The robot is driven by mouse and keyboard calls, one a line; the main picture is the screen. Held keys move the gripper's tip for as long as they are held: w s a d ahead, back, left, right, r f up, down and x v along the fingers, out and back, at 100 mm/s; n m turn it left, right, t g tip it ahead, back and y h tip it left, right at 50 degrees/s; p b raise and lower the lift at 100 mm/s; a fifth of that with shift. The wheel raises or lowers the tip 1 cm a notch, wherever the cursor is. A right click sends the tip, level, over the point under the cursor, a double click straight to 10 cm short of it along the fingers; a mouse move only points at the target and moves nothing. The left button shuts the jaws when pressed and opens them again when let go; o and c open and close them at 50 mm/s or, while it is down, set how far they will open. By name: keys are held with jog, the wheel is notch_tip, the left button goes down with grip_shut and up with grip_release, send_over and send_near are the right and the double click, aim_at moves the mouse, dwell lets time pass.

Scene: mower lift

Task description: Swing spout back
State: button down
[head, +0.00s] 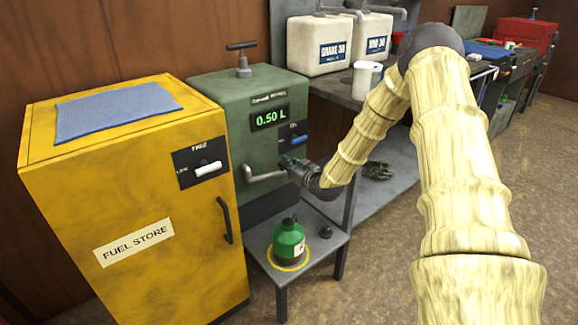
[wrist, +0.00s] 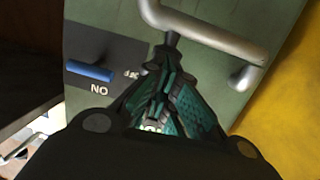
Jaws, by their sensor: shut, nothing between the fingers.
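The spout (head: 265,175) is a bent grey metal pipe on the front of the green dispenser (head: 240,105). In the head view it reaches from the dispenser's left side rightward towards my gripper (head: 288,163). In the wrist view the spout (wrist: 212,35) crosses the top, just beyond my gripper (wrist: 163,62). The fingers are shut with nothing between them. Their tips are close to the spout; I cannot tell whether they touch it. A green bottle (head: 288,242) stands upright inside a yellow ring on the small grey stand (head: 322,245), below my gripper.
The yellow fuel store cabinet (head: 130,200) stands directly left of the dispenser. A blue lever (head: 299,139) is on the dispenser's front, also visible in the wrist view (wrist: 90,71). A dark cap (head: 325,232) lies on the stand. A workbench with white canisters (head: 320,45) is behind.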

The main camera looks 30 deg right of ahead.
jog(key=w, duration=0.1)
jog(key=w+d, duration=0.1)
jog(key=w, duration=0.1)
jog(key=shift+w, duration=0.15)
jog(key=shift+r, duration=0.1)
jog(key=shift+s+p, duration=0.3)
jog(key=shift+p, duration=0.1)
jog(key=s+d+r+p, duration=0.2)
jog(key=s+d, duration=0.1)
jog(key=s, duration=1)
jog(key=shift+d, duration=0.15)
